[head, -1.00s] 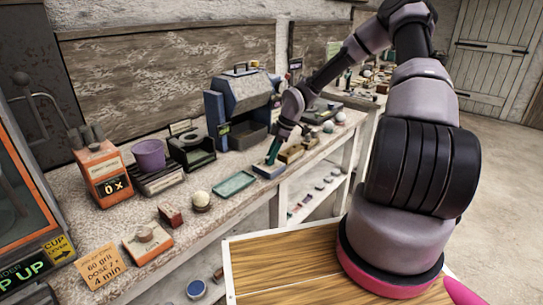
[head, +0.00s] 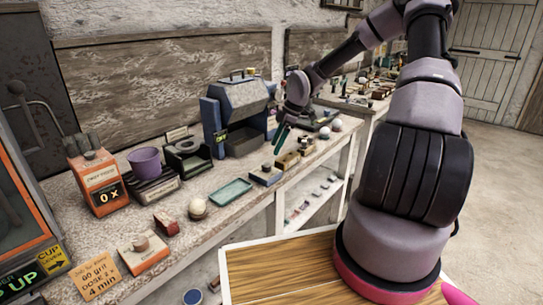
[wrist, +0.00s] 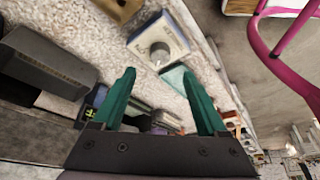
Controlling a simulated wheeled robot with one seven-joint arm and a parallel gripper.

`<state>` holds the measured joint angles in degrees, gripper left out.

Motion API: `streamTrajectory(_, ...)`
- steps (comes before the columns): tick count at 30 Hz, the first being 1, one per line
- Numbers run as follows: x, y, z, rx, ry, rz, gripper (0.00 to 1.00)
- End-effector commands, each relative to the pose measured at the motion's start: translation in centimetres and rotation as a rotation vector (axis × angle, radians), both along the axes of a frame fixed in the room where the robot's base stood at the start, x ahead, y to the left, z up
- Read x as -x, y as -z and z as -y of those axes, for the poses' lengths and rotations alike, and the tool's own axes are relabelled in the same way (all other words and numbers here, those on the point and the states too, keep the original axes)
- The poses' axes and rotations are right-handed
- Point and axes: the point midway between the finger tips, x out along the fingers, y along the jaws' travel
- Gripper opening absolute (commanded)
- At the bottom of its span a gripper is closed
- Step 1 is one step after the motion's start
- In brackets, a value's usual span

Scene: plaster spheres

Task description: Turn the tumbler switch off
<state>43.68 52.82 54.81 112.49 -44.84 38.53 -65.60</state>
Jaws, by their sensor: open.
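A small blue box with a pale top (head: 266,176) sits at the bench's front edge, right of the green tray. In the wrist view the box (wrist: 158,42) carries a round grey knob with a small pale lever; I take it for the tumbler switch. Which position its lever is in, I cannot tell. My gripper (head: 281,138) has teal fingers and hangs above the bench, just above and beyond the box. In the wrist view my gripper (wrist: 159,76) is open, with nothing held, and the box lies ahead of the fingertips, apart from them.
A tan block with knobs (head: 287,161) stands right of the box. A green tray (head: 231,192) lies left. A blue-grey machine (head: 238,115) stands behind. A pale ball (head: 198,208), orange boxes and a purple pot (head: 146,162) are further left.

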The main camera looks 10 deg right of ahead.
Motion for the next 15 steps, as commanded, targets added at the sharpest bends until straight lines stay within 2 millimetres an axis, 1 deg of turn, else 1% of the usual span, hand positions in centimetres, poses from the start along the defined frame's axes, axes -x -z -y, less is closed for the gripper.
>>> streamTrajectory(1, 0.0, -0.8, 0.4, 0.000, 0.003, 0.002, 0.75)
streamTrajectory(3, 0.0, -1.5, 0.7, 0.000, 0.002, 0.000, 0.75)
streamTrajectory(6, 0.1, -2.1, 0.9, 0.000, 0.001, 0.001, 0.75)
streamTrajectory(15, 0.1, -2.3, 0.9, -0.001, 0.000, 0.000, 0.75)
